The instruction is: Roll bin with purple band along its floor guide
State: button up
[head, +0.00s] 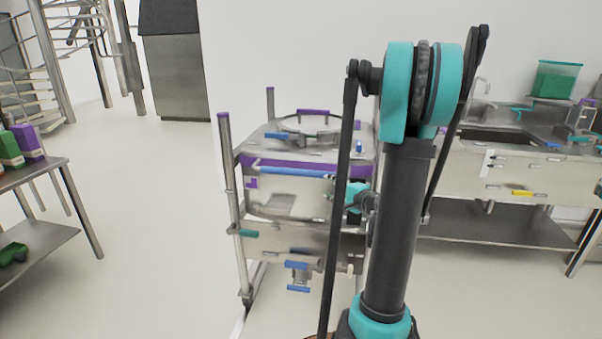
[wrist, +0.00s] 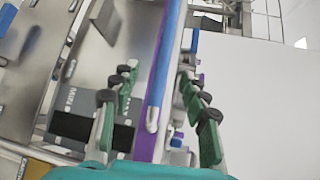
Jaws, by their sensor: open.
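The steel bin with the purple band (head: 285,213) stands upright in the middle of the head view, on a metal frame. Its purple band (head: 310,166) runs just under the lid, with a blue handle bar (head: 293,171) along the front. My gripper (head: 352,196) is at the bin's front right, partly hidden by my arm. In the wrist view my gripper (wrist: 158,75) is open, its green fingers on either side of the blue handle bar (wrist: 163,65) and purple band. I cannot tell whether the fingers touch the bar. A pale floor strip (head: 238,324) shows by the frame's lower left.
A steel sink counter (head: 545,180) with a green tub (head: 556,79) stands to the right. A steel table (head: 35,172) with coloured cartons is at the left. Open floor (head: 160,220) lies between that table and the bin. A wall (head: 280,50) is behind.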

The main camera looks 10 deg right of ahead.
aim_at(304, 174)
jog(key=x, duration=0.5)
jog(key=r+x, duration=0.1)
jog(key=x, duration=1.1)
jog(key=shift+w+a+r, duration=0.15)
jog(key=shift+a, duration=0.15)
jog(key=shift+c, duration=0.6)
grip_shut()
